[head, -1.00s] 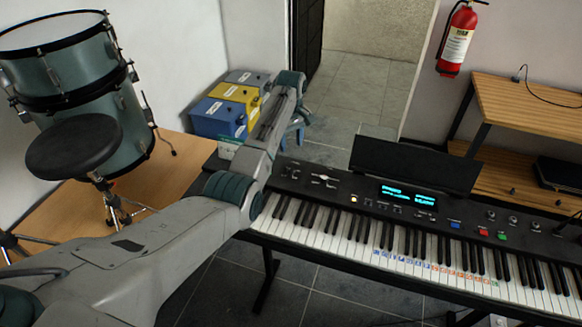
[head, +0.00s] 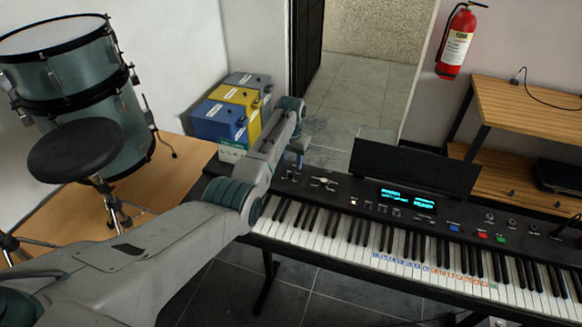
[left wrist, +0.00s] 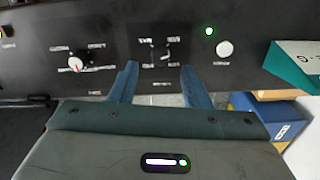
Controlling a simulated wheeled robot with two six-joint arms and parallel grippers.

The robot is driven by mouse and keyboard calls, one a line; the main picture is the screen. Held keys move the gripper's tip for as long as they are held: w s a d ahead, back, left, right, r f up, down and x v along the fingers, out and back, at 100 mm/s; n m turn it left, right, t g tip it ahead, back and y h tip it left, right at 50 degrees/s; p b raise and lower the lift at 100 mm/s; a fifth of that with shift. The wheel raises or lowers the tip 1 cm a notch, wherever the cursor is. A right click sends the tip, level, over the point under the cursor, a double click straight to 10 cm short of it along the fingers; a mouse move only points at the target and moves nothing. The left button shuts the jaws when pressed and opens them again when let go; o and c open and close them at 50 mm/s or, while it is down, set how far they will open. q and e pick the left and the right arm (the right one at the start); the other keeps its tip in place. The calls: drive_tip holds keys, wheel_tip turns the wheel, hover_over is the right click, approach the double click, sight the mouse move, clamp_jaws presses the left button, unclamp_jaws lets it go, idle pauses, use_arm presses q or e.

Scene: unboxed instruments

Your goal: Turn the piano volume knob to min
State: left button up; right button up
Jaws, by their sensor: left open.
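The piano (head: 400,235) stands in the middle right of the head view, with a black control panel above its keys. My left gripper (head: 297,148) is at the panel's far left end, partly hidden by my arm. In the left wrist view my left gripper (left wrist: 159,84) is open and empty, its two blue fingers pointing at the panel. A small control (left wrist: 162,54) with markings around it lies ahead between the fingertips. A white knob (left wrist: 75,64) with a red mark is to their left. The labels are too blurred to tell which is volume. My right gripper is out of view.
A white round button (left wrist: 224,48) and a green light (left wrist: 209,31) are right of the fingers. Blue and yellow boxes (head: 218,118) stand behind the piano's left end. A music stand (head: 415,165) rises behind the panel. Drums and a stool (head: 75,148) are at left.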

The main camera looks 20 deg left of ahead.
sight(291, 172)
use_arm(q)
drive_tip(key=shift+f, duration=2.2)
clamp_jaws()
